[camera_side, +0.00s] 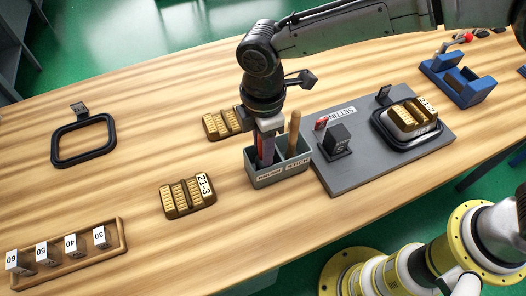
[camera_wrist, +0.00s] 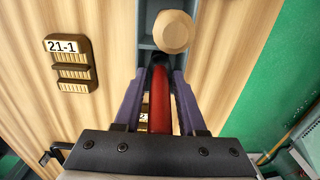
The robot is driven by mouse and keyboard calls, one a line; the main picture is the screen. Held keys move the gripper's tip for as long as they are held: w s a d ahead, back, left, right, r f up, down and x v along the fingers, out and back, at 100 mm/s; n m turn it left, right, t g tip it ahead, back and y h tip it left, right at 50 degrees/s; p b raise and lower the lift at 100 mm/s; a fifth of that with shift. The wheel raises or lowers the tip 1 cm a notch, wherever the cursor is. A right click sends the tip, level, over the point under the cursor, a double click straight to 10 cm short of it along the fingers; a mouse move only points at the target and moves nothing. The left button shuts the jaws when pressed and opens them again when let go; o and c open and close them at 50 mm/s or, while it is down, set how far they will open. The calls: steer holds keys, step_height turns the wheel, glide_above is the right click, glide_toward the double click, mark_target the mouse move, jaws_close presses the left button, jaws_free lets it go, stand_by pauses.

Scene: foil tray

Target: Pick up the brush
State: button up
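The brush has a red handle (camera_wrist: 160,105) and stands in the left compartment, marked BRUSH, of a grey two-compartment holder (camera_side: 279,178). In the side view my gripper (camera_side: 263,160) is directly above that compartment, pointing down, its fingers low at the holder's opening. In the wrist view my purple fingers (camera_wrist: 160,76) are on either side of the red handle. Whether they press on it or stand slightly apart is unclear. The brush's lower end is hidden in the holder.
A wooden stick (camera_side: 294,130) stands in the holder's right compartment, close to my gripper; its round end (camera_wrist: 173,31) shows in the wrist view. A grey board (camera_side: 346,172) with a black block (camera_side: 335,140) lies right. Ribbed brown blocks (camera_side: 188,197) lie left.

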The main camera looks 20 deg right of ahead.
jaws_close()
steer(key=shift+r, duration=0.15)
